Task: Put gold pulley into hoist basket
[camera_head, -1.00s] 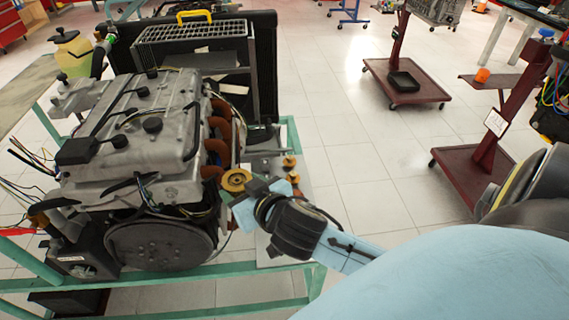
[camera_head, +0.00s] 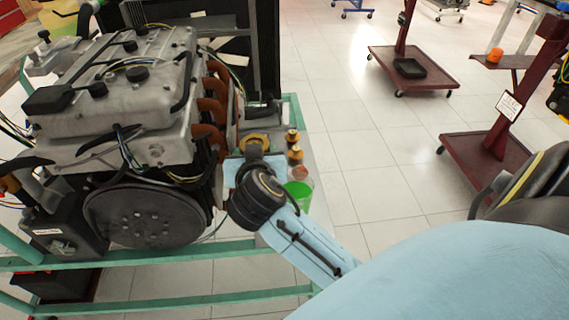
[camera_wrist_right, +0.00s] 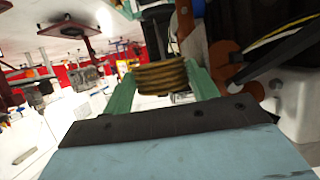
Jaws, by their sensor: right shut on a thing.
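The gold pulley (camera_head: 254,142) is a round, grooved ring held by my right gripper (camera_head: 256,156), beside the right side of the engine. In the right wrist view the gold pulley (camera_wrist_right: 162,77) sits between the two green fingers of my right gripper (camera_wrist_right: 160,82), which are shut on it. A small black open tray (camera_head: 409,68) lies on the base of a red stand at the back right; I cannot tell whether it is the hoist basket. My left gripper is not in view.
The engine (camera_head: 130,110) stands on a green frame (camera_head: 180,254) at the left. On the bench by my gripper are a green cup (camera_head: 299,194) and small gold parts (camera_head: 294,146). Another red stand (camera_head: 495,150) is at the right. The tiled floor (camera_head: 370,150) between is clear.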

